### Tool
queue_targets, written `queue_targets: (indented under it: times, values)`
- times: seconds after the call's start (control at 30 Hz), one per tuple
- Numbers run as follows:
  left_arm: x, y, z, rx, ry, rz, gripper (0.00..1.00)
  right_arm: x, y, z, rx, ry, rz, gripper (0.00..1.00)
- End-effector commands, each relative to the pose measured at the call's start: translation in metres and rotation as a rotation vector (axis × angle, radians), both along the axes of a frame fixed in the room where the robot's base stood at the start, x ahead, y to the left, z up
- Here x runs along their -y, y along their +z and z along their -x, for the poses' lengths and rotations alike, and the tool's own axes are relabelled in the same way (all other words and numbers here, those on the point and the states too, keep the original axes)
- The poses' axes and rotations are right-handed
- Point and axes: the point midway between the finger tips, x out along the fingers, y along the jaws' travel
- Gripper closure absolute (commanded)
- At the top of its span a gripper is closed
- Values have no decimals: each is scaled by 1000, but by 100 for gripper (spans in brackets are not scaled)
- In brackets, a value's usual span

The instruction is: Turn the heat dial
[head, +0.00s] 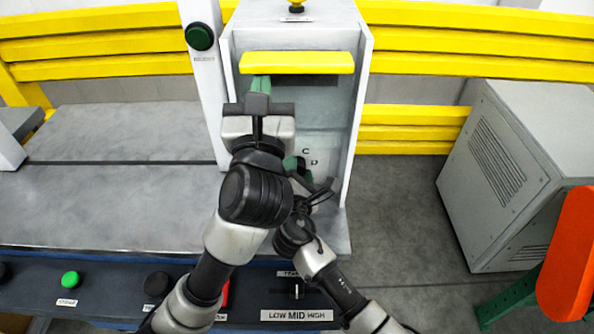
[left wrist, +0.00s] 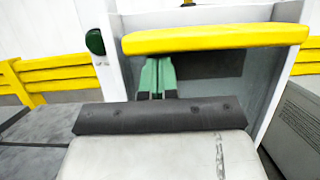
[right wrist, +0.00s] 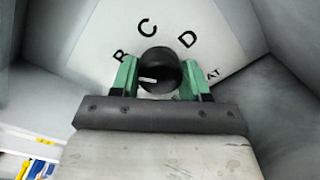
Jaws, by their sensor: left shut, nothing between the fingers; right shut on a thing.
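The heat dial is a black round knob (right wrist: 158,70) with a short white mark on its left side. It sits on a white plate (right wrist: 215,60) with the letters B, C and D around it and a partly hidden label ending in "AT". My right gripper (right wrist: 160,88) has its green fingers on both sides of the knob, shut on it. In the head view the letters C and D (head: 309,157) show, while my arms hide most of the knob. My left gripper (head: 261,83) is shut and empty, its fingertips at the yellow bar (head: 297,62); it also shows in the left wrist view (left wrist: 157,75).
A front panel carries a green button (head: 70,279) and a selector labelled LOW MID HIGH (head: 296,289). A post with a dark green button (head: 199,36) stands left of the enclosure. Side walls (head: 361,100) flank the dial. A grey vented cabinet (head: 500,170) stands right.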

Motion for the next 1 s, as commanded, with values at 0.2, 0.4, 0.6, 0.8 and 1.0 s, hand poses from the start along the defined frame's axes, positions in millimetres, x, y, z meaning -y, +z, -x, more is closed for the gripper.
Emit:
queue_targets:
  times: [0.2,0.4,0.6,0.8,1.0]
  values:
    - [0,1,0,2,0,0,100,0,-1,0,-2,0,-71,78]
    - [0,1,0,2,1,0,100,1,-1,1,-4,-2,-202,78]
    - [0,1,0,2,1,0,100,1,-1,0,-4,-2,-339,78]
    - [0,1,0,2,1,0,100,1,-2,1,-4,-2,-446,78]
    - [0,1,0,2,1,0,100,1,-2,1,-4,-2,-506,78]
